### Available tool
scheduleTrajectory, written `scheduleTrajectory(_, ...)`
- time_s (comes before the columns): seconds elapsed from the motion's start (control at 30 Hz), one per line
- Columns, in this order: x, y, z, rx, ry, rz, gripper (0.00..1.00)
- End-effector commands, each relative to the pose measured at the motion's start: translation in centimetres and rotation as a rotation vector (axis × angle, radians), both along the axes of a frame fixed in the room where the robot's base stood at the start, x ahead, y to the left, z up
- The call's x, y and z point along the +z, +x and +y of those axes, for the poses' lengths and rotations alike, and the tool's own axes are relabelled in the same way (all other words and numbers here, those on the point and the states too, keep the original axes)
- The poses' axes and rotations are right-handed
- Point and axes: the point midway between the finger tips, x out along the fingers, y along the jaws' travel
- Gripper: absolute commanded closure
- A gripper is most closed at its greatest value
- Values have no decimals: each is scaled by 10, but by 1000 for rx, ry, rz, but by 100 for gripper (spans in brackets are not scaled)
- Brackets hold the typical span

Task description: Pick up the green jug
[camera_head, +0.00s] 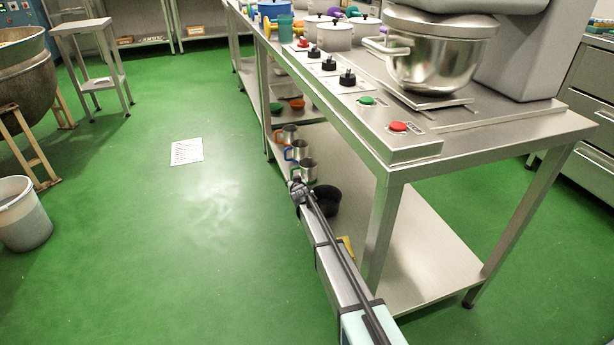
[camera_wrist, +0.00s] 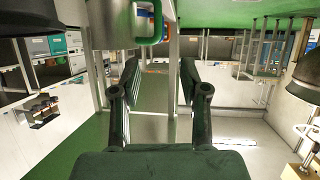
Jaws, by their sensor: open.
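The green jug is a metal jug with a green handle. In the wrist view its green handle (camera_wrist: 154,24) hangs at the top of the picture, beside the metal body (camera_wrist: 108,22), which is cut off by the edge. In the head view, the nearest metal jug (camera_head: 308,171) on the lower shelf stands just beyond my gripper (camera_head: 298,187); its handle side is hard to make out. In the wrist view my gripper (camera_wrist: 160,75) has its two fingers apart with nothing held between them. The handle is above the fingers in that picture, outside the gap.
A blue-handled jug (camera_head: 297,150) and another metal jug (camera_head: 287,133) stand behind on the lower shelf (camera_head: 425,262). A black bowl (camera_head: 327,199) is close to my gripper's right. The steel table (camera_head: 480,135) overhangs the shelf.

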Motion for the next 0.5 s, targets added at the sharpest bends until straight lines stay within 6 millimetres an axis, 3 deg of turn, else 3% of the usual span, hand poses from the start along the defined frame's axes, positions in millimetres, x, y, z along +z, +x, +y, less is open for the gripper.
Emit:
scheduleTrajectory(0.03, -8, 14, 4, 0, 0, 0, 55)
scheduleTrajectory(0.3, -29, 61, 16, -1, -1, 1, 55)
scheduleTrajectory(0.5, -36, 80, 21, -1, -1, 2, 55)
